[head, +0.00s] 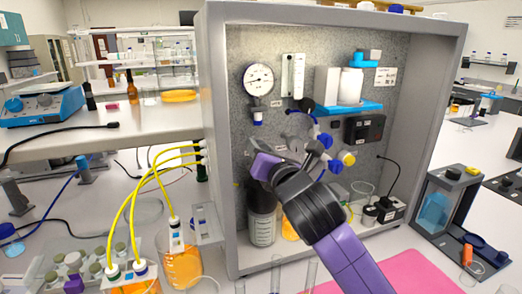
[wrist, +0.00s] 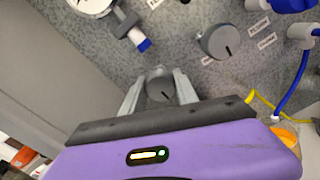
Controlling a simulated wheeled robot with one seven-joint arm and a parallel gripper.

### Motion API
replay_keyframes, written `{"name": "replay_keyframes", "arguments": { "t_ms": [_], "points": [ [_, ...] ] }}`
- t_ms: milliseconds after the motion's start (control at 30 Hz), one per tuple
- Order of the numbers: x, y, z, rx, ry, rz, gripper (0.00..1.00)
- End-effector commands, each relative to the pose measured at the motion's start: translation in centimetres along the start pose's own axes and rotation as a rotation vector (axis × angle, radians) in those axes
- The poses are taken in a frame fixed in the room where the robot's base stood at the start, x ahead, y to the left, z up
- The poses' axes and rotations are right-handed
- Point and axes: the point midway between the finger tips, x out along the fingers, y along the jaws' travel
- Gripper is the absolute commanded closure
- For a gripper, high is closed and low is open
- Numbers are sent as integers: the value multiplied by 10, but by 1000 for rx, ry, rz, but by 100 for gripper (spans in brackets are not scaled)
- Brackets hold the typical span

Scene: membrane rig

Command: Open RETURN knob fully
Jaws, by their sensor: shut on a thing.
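A round grey knob (wrist: 160,85) with a dark pointer line sits on the speckled panel, between the two grey fingers of my gripper (wrist: 158,90) in the wrist view. The fingers are shut on it from both sides. The pointer line slants down to the right. No label for this knob can be read, so I cannot confirm from lettering that it is RETURN. In the head view, my gripper (head: 284,150) reaches into the cabinet at the panel, and my purple and black wrist hides the held knob.
A second grey knob (wrist: 218,41) with small labels is up and right of the held one. Blue fittings and tubing (wrist: 293,85) lie to the right. A pressure gauge (head: 258,79) hangs above, and a dark-capped bottle (head: 262,222) stands below inside the grey cabinet.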

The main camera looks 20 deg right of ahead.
Motion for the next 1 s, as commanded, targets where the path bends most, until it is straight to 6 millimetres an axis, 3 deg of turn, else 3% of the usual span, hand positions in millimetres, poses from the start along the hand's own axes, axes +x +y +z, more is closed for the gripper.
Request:
{"name": "replay_keyframes", "arguments": {
  "t_ms": [300, 333, 400, 433, 767, 1000],
  "points": [
    [0, 0, -3, -1, 5, -2, 100],
    [0, 0, -3, -1, 5, -2, 58],
    [0, 0, -2, -1, 4, -2, 44],
    [0, 0, -2, -1, 4, -2, 42],
    [-2, 0, -1, 0, 1, 0, 42],
    [-30, -1, -2, 2, -1, 0, 42]
  ]
}}
